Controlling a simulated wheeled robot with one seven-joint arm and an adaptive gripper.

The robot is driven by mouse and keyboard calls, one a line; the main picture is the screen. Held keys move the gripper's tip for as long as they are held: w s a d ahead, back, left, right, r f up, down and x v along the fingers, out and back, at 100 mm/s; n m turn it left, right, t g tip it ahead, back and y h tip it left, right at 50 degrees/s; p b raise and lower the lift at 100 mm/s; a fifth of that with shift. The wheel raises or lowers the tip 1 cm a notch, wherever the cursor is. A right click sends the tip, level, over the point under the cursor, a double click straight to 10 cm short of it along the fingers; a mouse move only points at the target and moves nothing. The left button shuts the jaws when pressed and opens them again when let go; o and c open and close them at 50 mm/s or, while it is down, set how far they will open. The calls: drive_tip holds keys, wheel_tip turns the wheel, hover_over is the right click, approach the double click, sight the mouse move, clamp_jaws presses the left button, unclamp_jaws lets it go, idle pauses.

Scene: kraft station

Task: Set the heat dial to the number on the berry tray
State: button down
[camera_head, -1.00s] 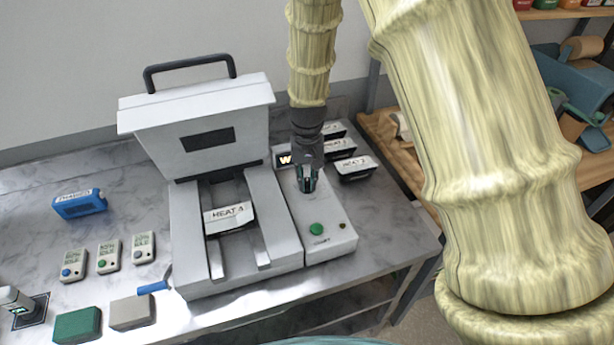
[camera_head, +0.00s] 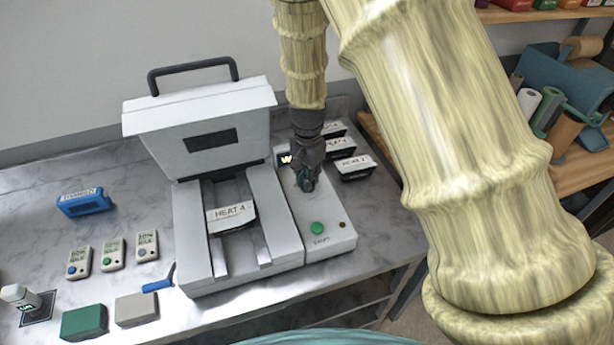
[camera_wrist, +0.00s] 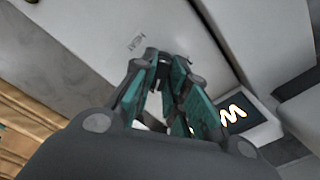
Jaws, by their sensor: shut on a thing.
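A tray with a white label reading "HEAT 4" (camera_head: 231,213) sits in the open sealing machine (camera_head: 184,270). I cannot read a berry name on it. My gripper (camera_head: 306,184) points down at the machine's right-hand control panel (camera_head: 330,240), above the green button (camera_head: 317,228). In the wrist view my gripper (camera_wrist: 163,72) has its teal fingers closed in beside the printed word "HEAT" (camera_wrist: 135,43). It is shut on the heat dial, which the fingers mostly hide. A small display (camera_wrist: 238,113) shows a lit "W".
Several labelled black trays stand behind the panel, the nearest reading "HEAT 2" (camera_head: 354,164). The machine's raised lid (camera_head: 205,105) is left of my arm.

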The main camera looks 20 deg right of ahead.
drive_tip(key=shift+s+f, duration=0.1)
idle(0.3)
drive_tip(key=c, duration=1.4)
unclamp_jaws()
drive_tip(key=shift+d, duration=0.1)
wheel_tip(320, 180, up, 12)
